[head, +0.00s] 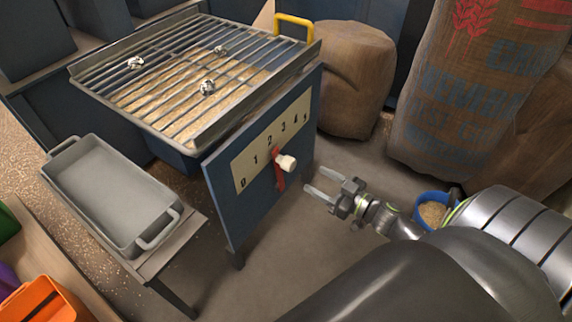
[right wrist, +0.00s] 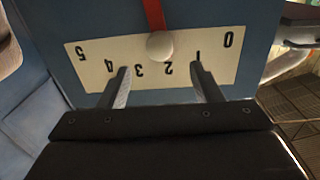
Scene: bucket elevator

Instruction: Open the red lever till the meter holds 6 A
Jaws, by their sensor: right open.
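The red lever (head: 280,178) with a pale round knob is on the front panel of the blue hopper box. The knob is beside a numbered scale plate (head: 246,170) marked 0 to 5. In the right wrist view, upside down, the lever (right wrist: 153,14) and knob (right wrist: 160,45) lie near the 2 and 3. My right gripper (head: 314,181) is open and empty, just in front of the panel. In the right wrist view its fingertips (right wrist: 160,71) are either side of the knob, apart from it. No meter shows. My left gripper is out of view.
A slatted grate (head: 185,82) with several metal lumps tops the box, with a yellow handle (head: 294,20) behind. A grey tray (head: 110,195) stands on a bench at left. Sacks (head: 345,75) stand behind. A blue bucket (head: 433,210) is beside my right arm.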

